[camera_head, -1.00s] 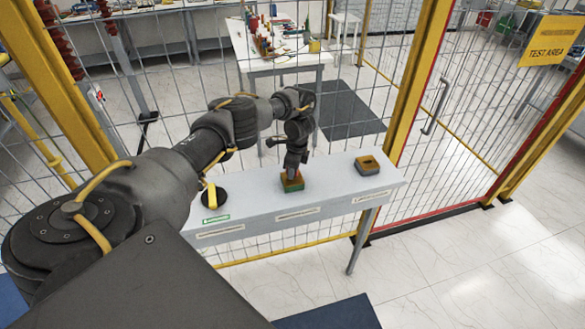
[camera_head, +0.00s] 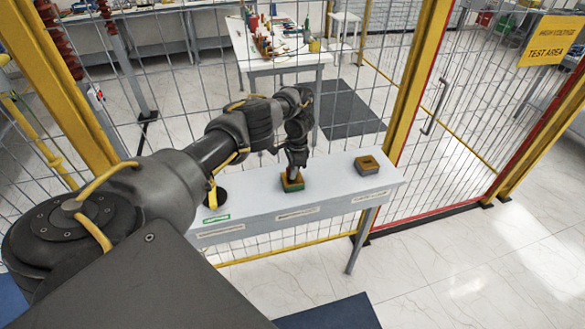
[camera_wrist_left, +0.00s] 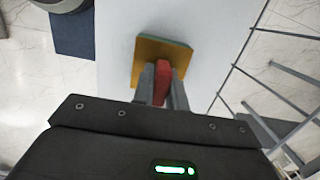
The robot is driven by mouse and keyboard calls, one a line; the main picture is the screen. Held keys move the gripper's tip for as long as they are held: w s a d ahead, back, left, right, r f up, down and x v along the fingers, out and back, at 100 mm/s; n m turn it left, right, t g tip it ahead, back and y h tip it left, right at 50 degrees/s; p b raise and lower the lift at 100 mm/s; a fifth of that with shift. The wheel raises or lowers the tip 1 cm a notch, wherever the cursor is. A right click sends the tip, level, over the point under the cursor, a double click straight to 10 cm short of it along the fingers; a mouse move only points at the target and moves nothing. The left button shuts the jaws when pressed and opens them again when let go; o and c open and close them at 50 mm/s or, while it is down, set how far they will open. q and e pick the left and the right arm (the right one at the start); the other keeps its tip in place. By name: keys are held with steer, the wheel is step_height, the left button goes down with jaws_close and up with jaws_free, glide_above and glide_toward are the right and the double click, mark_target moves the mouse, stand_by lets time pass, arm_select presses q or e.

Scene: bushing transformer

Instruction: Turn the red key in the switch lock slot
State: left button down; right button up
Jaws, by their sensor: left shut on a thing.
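The switch lock is a small yellow-topped box with a green base (camera_head: 292,184), standing on the middle of the narrow grey table. In the left wrist view its yellow top (camera_wrist_left: 147,50) lies just beyond my fingertips. My left gripper (camera_head: 297,170) points down at the box from above. In the left wrist view the gripper (camera_wrist_left: 162,75) is shut on the red key (camera_wrist_left: 162,82), which sits between the two fingers over the box. The slot is hidden by the key and fingers, so I cannot tell how deep the key sits. My right gripper is not in view.
The grey table (camera_head: 245,208) also bears a similar yellow-and-dark box (camera_head: 367,165) on the right and a round black-and-yellow device (camera_head: 213,197) on the left. A wire mesh fence with yellow posts (camera_head: 412,85) stands right behind the table.

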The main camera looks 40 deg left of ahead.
arm_select(q)
steer(key=shift+n, duration=0.3)
steer(key=c, duration=1.3)
jaws_free()
steer(key=shift+r, duration=0.1)
steer(key=shift+w+r, duration=0.4)
steer(key=shift+r, duration=0.45)
steer(key=shift+s+r, duration=0.3)
steer(key=shift+r, duration=0.2)
steer(key=r, duration=0.8)
steer(key=shift+w+d, duration=0.35)
steer(key=shift+w, duration=0.05)
steer(key=shift+f, duration=0.1)
